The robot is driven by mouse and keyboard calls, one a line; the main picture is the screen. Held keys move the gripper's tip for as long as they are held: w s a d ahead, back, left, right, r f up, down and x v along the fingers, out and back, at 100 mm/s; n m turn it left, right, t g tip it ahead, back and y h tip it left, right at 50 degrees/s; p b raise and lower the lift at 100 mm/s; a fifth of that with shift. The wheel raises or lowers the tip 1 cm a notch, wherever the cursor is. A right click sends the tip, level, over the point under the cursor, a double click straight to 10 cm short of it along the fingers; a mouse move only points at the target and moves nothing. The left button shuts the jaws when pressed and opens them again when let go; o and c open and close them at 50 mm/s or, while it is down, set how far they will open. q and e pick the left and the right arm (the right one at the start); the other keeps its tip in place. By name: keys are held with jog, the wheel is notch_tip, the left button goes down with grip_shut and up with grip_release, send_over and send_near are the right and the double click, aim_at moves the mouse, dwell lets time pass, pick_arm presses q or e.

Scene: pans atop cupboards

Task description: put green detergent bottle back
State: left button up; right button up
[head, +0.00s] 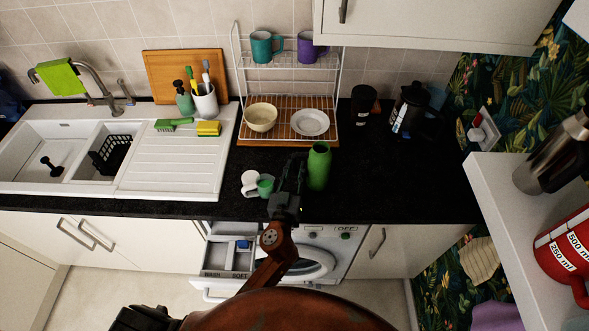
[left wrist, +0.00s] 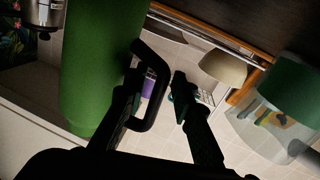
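The green detergent bottle (head: 319,166) stands upright on the black countertop (head: 375,180), close to its front edge. My left gripper (head: 294,166) is just left of it. In the left wrist view the bottle (left wrist: 100,70) fills the left side, with a dark loop-shaped handle (left wrist: 163,92) beside it. The fingers of my left gripper (left wrist: 158,80) are apart, and the handle appears between or just beyond them; I cannot tell whether they touch it. My right gripper is not in view.
A wire rack (head: 236,75) with mugs and dishes stands behind the bottle. A black coffee press (head: 411,108) and dark jar (head: 363,104) are at the back right. Below, the washing machine (head: 325,235) has its detergent drawer (head: 228,258) pulled out. Counter right of the bottle is clear.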

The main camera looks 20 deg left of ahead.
pick_arm(q)
jog(key=shift+o, duration=0.2)
jog(key=shift+r, duration=0.1)
jog(key=shift+r+p, duration=0.2)
jog(key=shift+p, duration=0.1)
jog(key=s, duration=0.3)
jog(key=s+b, duration=0.1)
jog(key=s, duration=0.3)
jog(key=s+d+b, duration=0.1)
jog(key=s, duration=0.3)
jog(key=shift+s+f, duration=0.2)
jog(key=shift+f, duration=0.1)
jog(key=shift+s+r, duration=0.1)
jog(key=shift+s, duration=0.2)
